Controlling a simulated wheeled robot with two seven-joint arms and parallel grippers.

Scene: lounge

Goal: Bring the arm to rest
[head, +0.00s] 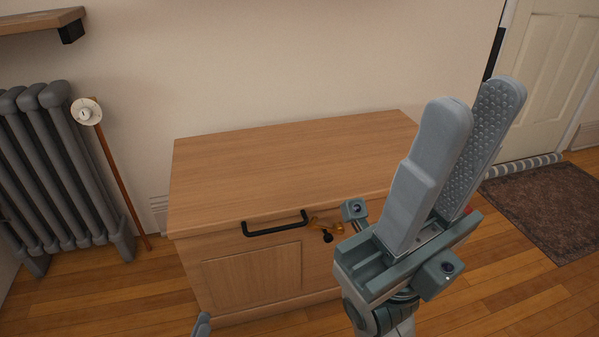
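My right gripper (477,98) is large in the front right of the head view, its two grey fingers pointing up. A gap shows between the fingers, with the bumpy pad of the far one visible and nothing held. It appears in front of the right part of a wooden chest (285,165), hiding that part. Only a small grey tip of what seems to be my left gripper (202,325) shows at the bottom edge. Its opening is hidden.
The closed chest has a black handle (275,226) and a small amber and black item (325,229) at its front. A grey radiator (60,160) and leaning stick (120,185) stand left. A shelf (40,22) is upper left. A brown mat (548,205) lies by the door (545,75).

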